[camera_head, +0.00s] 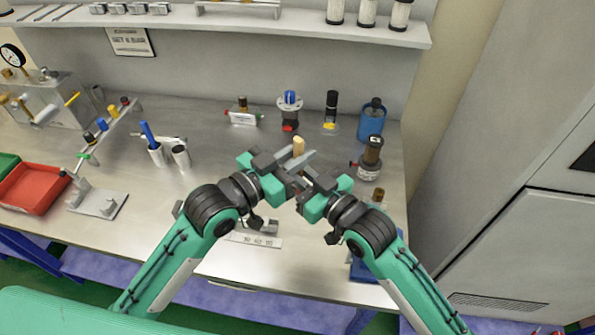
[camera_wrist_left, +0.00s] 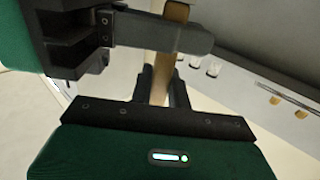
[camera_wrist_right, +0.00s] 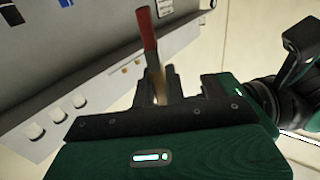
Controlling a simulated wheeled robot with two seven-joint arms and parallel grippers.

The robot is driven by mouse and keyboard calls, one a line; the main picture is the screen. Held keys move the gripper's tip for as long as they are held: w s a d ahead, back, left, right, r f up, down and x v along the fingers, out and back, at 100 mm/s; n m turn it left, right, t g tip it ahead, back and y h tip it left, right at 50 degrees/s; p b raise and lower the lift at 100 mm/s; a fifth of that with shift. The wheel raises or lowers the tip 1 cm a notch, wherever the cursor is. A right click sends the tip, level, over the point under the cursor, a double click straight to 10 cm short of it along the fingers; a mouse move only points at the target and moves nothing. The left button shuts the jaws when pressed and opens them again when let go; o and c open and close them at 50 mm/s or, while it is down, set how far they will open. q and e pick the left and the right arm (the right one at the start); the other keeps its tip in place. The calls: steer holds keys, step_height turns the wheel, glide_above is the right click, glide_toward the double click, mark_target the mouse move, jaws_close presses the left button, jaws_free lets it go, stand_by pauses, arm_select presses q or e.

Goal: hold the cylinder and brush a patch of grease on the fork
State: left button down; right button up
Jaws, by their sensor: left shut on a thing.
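My left gripper (camera_head: 278,172) is shut on a tan wooden stick (camera_head: 298,147), possibly the brush handle, in the air above the bench. The stick runs between the left fingers in the left wrist view (camera_wrist_left: 174,12). My right gripper (camera_head: 318,188) is close beside it, and one of its fingers crosses the stick there. In the right wrist view, a tan stick with a red end (camera_wrist_right: 148,32) lies between the right fingers; whether they press on it is unclear. I cannot tell which part is the cylinder with the fork, and no grease patch is distinguishable.
Several fittings stand behind the grippers, including a brown-topped cylindrical one (camera_head: 372,152) and a blue canister (camera_head: 371,122).

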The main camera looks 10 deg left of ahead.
arm_select(q)
steer(key=c, duration=1.3)
jaws_free()
arm_select(e)
steer(key=shift+s, duration=0.1)
jaws_close()
arm_select(q)
steer(key=shift+o, duration=0.2)
